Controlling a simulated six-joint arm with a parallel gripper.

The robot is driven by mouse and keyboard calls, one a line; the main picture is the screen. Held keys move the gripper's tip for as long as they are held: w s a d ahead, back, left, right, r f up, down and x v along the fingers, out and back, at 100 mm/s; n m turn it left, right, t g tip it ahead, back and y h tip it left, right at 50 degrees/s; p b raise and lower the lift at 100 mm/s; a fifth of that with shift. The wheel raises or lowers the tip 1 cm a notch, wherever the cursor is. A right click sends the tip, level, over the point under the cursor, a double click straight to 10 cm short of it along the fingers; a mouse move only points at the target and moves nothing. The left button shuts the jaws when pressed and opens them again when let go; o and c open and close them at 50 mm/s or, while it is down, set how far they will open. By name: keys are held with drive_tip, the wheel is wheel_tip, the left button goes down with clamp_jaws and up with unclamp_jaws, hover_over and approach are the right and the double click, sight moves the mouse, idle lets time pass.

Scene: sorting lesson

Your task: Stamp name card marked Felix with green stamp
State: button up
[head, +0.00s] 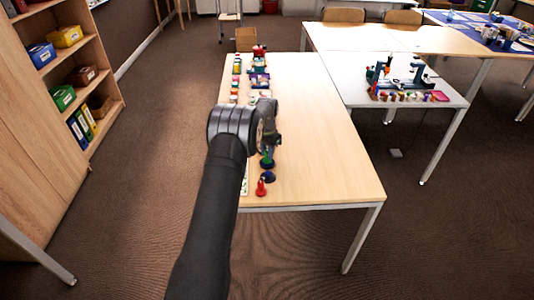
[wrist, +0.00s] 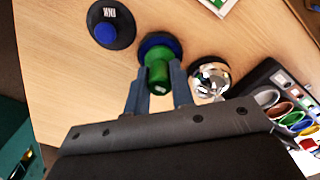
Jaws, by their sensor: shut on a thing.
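My gripper (wrist: 160,80) is shut on the green stamp (wrist: 157,68) in the wrist view, one finger on each side of its green body. A dark blue round part with a black rim (wrist: 160,42) shows at the stamp's far end; I cannot tell whether it is the stamp's base or a pad beneath. In the head view the green stamp (head: 267,161) shows just right of my arm's end, which hides much of that table area. A white card with a green edge (wrist: 221,4) is cut off at the wrist view's top. No name is legible.
A black round ink pad with a blue middle (wrist: 108,23) lies left of the stamp. A shiny silver dome (wrist: 209,78) stands close on the right, beside a dark organizer (wrist: 262,80) of coloured items. A red stamp-like piece (head: 261,188) stands near the table's front edge. The table's right half (head: 325,150) is clear.

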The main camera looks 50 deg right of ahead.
drive_tip(key=shift+r, duration=3.2)
drive_tip(key=shift+a+f, duration=0.6)
drive_tip(key=shift+a, duration=2.35)
drive_tip(key=shift+a+f, duration=0.6)
drive_tip(key=shift+a, duration=2.3)
drive_tip(key=shift+a+f, duration=0.6)
drive_tip(key=shift+a, duration=2.35)
drive_tip(key=shift+f, duration=0.1)
drive_tip(key=shift+f, duration=1.4)
drive_tip(key=shift+f, duration=0.6)
drive_tip(key=shift+r, duration=0.1)
